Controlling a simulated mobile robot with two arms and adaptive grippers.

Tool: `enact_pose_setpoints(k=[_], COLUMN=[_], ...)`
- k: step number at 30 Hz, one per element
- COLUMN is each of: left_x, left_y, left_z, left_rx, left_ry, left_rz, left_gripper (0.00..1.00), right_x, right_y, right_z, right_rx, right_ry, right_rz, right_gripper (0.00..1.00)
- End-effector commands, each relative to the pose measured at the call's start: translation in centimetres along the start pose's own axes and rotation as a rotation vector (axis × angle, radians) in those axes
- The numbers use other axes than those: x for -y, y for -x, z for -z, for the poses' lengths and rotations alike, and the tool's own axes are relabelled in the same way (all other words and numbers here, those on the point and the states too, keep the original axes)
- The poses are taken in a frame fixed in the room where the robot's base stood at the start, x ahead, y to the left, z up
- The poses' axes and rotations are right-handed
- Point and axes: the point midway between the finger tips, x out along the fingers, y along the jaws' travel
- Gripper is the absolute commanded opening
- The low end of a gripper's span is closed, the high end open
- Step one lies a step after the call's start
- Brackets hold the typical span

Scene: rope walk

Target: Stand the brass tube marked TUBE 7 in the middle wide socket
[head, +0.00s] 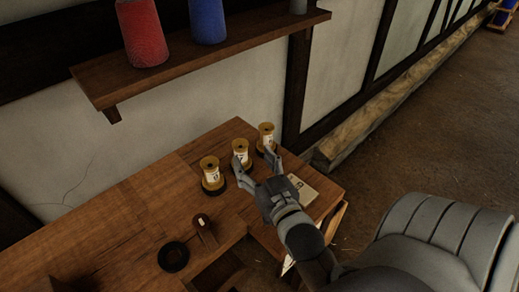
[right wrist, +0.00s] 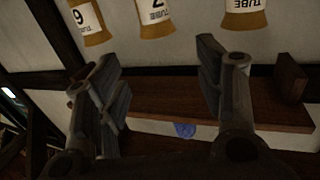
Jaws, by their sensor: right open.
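Three brass tubes with white labels stand upright in a row on the table, in the head view: a near one (head: 210,172), a middle one (head: 241,151) and a far one (head: 266,135). Dark bases show under them. The right wrist view shows three labelled tubes, inverted, at its top: left (right wrist: 88,20), middle (right wrist: 157,16) and right (right wrist: 243,16). Their numbers are partly cut off or hard to read. My right gripper (head: 256,158) is open and empty, with its fingers apart close to the middle and far tubes. My left gripper is not in view.
A black ring (head: 173,257) lies on the table (head: 120,225) near a small wooden piece (head: 204,232). A pale card (head: 303,190) lies beside my right gripper. A shelf (head: 200,53) above holds red (head: 141,35) and blue (head: 207,20) objects.

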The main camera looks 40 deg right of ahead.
Motion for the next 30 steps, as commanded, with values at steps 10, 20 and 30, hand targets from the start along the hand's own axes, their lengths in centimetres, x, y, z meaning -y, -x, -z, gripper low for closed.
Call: enact_pose_setpoints(k=[10, 20, 30], left_x=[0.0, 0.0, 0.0], left_y=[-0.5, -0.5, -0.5], left_z=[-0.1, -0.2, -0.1], left_rx=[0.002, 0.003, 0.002], left_ry=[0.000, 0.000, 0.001], left_rz=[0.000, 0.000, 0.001], left_gripper=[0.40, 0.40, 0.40], right_x=[0.0, 0.0, 0.0], right_y=[2.5, 2.6, 2.6], right_z=[0.0, 0.0, 0.0], right_rx=[0.000, -0.001, 0.000], right_ry=[0.001, 0.000, 0.000], right_rz=[0.000, 0.000, 0.000], right_gripper=[0.62, 0.62, 0.62])
